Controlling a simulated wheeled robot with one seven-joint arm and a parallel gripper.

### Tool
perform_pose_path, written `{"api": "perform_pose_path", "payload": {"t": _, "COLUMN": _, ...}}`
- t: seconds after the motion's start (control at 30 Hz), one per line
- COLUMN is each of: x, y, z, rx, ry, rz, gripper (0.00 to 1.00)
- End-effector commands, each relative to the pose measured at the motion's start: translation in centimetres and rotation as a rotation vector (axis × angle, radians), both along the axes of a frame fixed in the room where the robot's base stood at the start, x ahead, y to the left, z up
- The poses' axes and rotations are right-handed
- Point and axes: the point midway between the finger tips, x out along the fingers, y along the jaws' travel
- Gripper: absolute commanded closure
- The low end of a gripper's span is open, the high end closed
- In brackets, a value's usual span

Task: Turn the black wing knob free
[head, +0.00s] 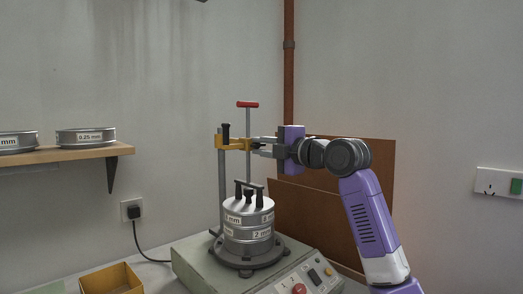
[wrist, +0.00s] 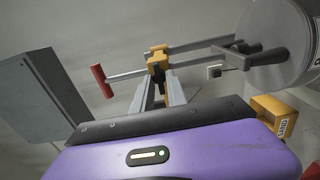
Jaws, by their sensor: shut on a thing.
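A black wing-shaped knob (head: 248,186) with a crossbar and upright ends sits on top of the sieve stack (head: 247,232). It also shows at the upper right of the wrist view (wrist: 262,59), beside the round metal lid. A yellow clamp arm (head: 232,144) reaches from a grey post above the stack. A rod with a red T-handle (head: 248,104) passes through its end. My gripper (head: 256,145) is shut on the yellow arm's end, at the block (wrist: 157,60) around the rod. It is above the wing knob and apart from it. The exact finger contact is small.
A black upright grip (head: 226,132) stands at the yellow arm's left end. The stack rests on a grey-green machine (head: 205,272) with a red button. A yellow box (head: 112,279) is at lower left. Sieves (head: 86,137) sit on a wall shelf (head: 60,154). Brown boards (head: 350,152) stand behind my arm.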

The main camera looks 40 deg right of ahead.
Motion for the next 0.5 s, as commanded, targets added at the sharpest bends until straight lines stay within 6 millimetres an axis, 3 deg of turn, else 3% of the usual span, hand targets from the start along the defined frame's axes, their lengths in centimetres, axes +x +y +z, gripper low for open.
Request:
{"api": "perform_pose_path", "payload": {"t": 0.43, "x": 0.0, "y": -0.05, "z": -0.18, "rx": -0.009, "ry": 0.004, "rz": 0.0, "gripper": 1.0}}
{"api": "perform_pose_path", "payload": {"t": 0.47, "x": 0.0, "y": -0.05, "z": -0.19, "rx": -0.009, "ry": 0.004, "rz": 0.0, "gripper": 0.8}}
{"api": "perform_pose_path", "payload": {"t": 0.5, "x": 0.0, "y": -0.05, "z": -0.18, "rx": -0.008, "ry": 0.004, "rz": 0.0, "gripper": 0.72}}
